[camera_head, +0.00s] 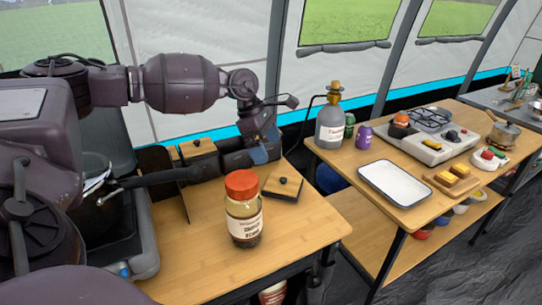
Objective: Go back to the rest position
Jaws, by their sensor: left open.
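My left arm reaches in from the left and bends down at its wrist. My left gripper (262,152) is open at the back of the near wooden table (190,265), low beside a dark box-like item. Its fingertips are partly hidden, and I see nothing held. A glass jar (244,222) with a red lid and white label stands upright in front of it, apart from the gripper. A square wooden lid (282,188) with a black knob lies right of the jar. My right gripper is not in view.
A wooden-lidded container (198,148) stands behind the jar. An open grey case (146,245) with a dark pan is at the left. On the right table are a grey bottle (330,127), a white tray (397,183) and a stove (430,145). A gap separates the tables.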

